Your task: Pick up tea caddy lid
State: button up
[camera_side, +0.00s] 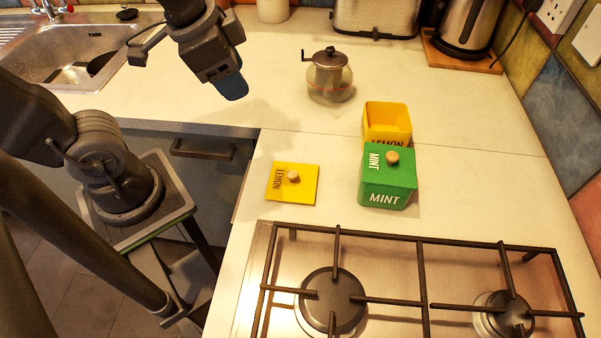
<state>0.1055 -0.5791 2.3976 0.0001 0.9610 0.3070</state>
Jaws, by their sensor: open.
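A yellow square lid (307,186) marked LEMON, with a round wooden knob, lies flat on the counter. A yellow LEMON caddy (388,119) stands open to the right of it and further back, its front partly hidden. A green MINT caddy (390,186) stands in front of the yellow one with its knobbed lid on. My gripper (233,88) is open and empty in the air above the counter, up and to the left of the yellow lid, apart from everything.
A gas hob (420,290) with black grates lies in front of the caddies. A glass jar with a crank (329,78) stands behind the lid. A toaster (375,17), kettle (464,22) and sink (75,55) are at the back. The counter around the lid is clear.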

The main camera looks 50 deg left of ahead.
jog(key=w+d+f+m+g, duration=0.35)
jog(key=d+m, duration=0.45)
jog(key=m, duration=0.5)
send_over(293, 173)
jog(key=shift+g, duration=0.35)
jog(key=f, duration=0.7)
jog(key=shift+s+f, duration=0.4)
jog(key=shift+w+f, duration=0.2)
jog(key=shift+f, duration=1.25)
jog(key=shift+w+f, duration=0.15)
jog(key=shift+f, duration=1.3)
grip_shut()
